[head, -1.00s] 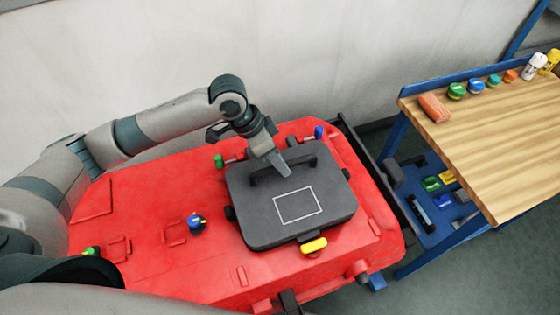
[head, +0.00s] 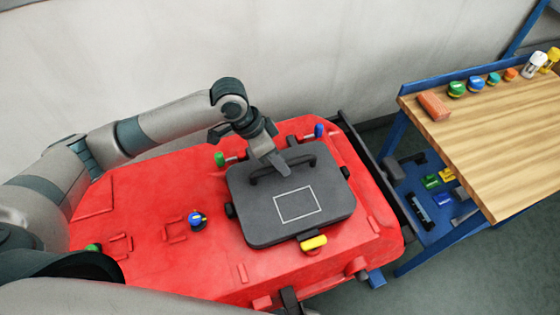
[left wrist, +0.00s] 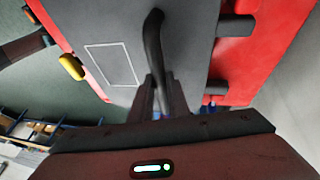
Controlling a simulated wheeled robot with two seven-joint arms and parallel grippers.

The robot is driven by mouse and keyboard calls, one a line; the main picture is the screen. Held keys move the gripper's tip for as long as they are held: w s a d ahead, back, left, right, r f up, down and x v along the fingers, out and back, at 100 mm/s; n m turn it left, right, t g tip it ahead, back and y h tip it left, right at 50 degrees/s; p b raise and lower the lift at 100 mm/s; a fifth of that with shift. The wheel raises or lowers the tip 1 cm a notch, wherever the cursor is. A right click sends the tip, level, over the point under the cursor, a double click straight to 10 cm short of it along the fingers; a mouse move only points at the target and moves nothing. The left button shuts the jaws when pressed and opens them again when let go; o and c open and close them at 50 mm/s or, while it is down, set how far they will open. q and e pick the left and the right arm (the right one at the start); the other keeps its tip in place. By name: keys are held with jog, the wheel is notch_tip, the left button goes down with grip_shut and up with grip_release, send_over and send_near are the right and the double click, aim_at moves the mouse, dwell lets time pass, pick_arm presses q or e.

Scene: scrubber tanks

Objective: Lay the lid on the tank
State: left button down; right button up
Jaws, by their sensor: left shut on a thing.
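The lid (head: 262,217) is a dark grey rounded plate with a white outlined rectangle and a black bar handle (head: 307,161). It is over the right part of the red tank body (head: 150,265) and covers whatever is under it. A small gap or full contact beneath the lid cannot be told. My left gripper (head: 280,168) is shut on the handle from above. In the left wrist view the lid (left wrist: 190,45) fills the middle, with the handle (left wrist: 153,40) between the fingers (left wrist: 163,98). My right gripper is not in view.
A yellow latch (head: 313,243) is at the lid's front edge. Green (head: 219,160) and blue (head: 319,131) knobs are behind it. A wooden bench (head: 490,130) with several caps and bottles stands right. A pale wall is behind.

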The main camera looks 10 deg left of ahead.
pick_arm(q)
jog(key=shift+r+p, duration=0.1)
jog(key=shift+p, duration=0.45)
dwell(0.7)
jog(key=c, duration=1.1)
grip_release()
jog(key=shift+p+v, duration=2.25)
jog(key=shift+p, duration=0.2)
jog(key=shift+r+p, duration=2.5)
